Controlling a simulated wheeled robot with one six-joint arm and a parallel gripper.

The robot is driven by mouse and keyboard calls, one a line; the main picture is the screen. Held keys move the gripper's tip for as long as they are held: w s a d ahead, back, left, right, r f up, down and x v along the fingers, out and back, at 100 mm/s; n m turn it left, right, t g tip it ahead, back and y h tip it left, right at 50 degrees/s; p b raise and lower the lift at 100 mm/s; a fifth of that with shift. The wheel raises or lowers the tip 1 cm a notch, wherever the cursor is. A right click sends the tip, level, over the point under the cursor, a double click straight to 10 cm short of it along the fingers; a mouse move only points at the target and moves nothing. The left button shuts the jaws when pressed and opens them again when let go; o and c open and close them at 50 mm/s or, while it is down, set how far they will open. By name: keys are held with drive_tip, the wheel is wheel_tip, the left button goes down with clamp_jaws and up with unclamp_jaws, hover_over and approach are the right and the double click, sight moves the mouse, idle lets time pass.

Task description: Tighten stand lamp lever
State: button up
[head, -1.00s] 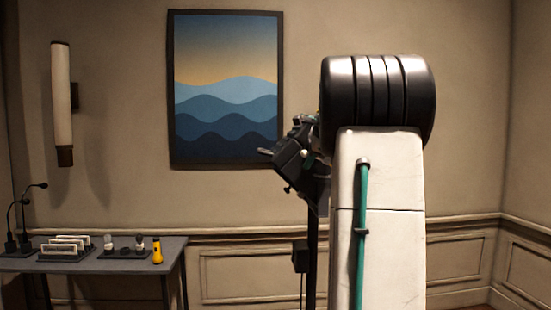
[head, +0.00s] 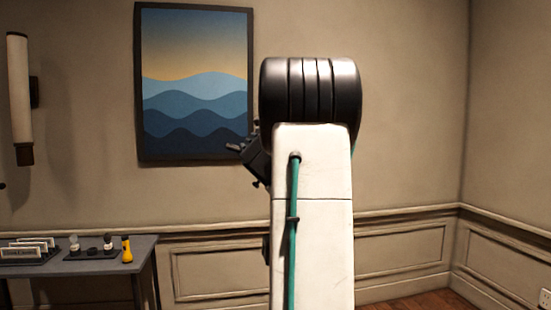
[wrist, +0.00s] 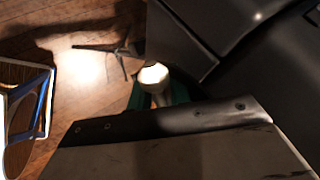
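A black device (head: 256,165), which looks like the stand lamp's head, shows partly behind my arm in the head view. A thin grey part (head: 236,147) sticks out at its left; I cannot tell if it is the lever. A small dark box (head: 266,248) shows lower at my arm's left edge, and the stand's pole is hidden behind my arm. My gripper and its fingers cannot be made out in either view. The wrist view shows floor, dark panels and a pale surface, but no clear lever.
A grey desk (head: 145,255) at lower left bears a yellow flashlight (head: 127,250), small items and white cards. A wave picture (head: 195,85) and wall lamp (head: 19,100) hang behind. In the wrist view, a blue-framed object (wrist: 46,104) stands on the wooden floor (wrist: 60,145).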

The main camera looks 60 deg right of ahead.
drive_tip(key=v, duration=0.7)
drive_tip(key=shift+s+r, duration=0.2)
drive_tip(key=shift+r, duration=0.15)
drive_tip(key=shift+a, duration=0.15)
